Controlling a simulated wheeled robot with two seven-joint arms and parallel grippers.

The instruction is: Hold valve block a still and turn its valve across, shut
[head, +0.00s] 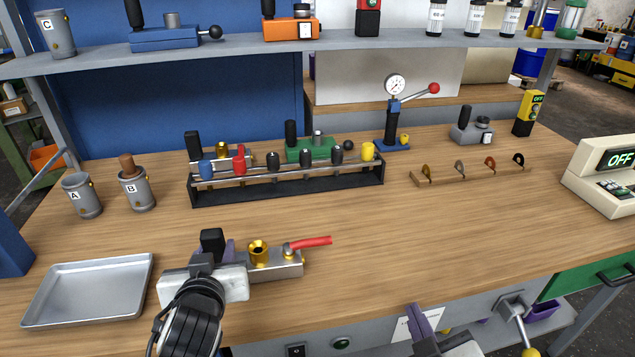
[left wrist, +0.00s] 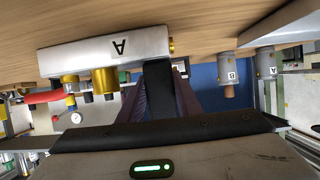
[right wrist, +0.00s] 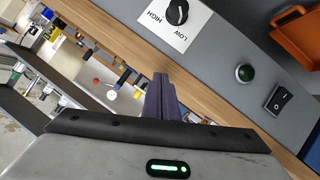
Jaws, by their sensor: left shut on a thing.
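Valve block a (head: 275,265) is a silver block with a brass port on top, a black upright grip (head: 212,238) at its left end and a red valve lever (head: 312,242). The lever points right, roughly along the block's length. In the left wrist view the block (left wrist: 105,52) carries the letter A. My left gripper (head: 226,250) is shut on the black grip, its purple fingers on either side of it in the left wrist view (left wrist: 160,85). My right gripper (head: 420,322) is at the table's front edge, apart from the block; its fingers (right wrist: 164,98) look together and empty.
A metal tray (head: 88,290) lies left of the block. Cups A (head: 84,197) and B (head: 136,192) stand behind the tray. A black rack (head: 290,185) stands behind the block. A hook strip (head: 475,173) lies at right. The wood right of the lever is clear.

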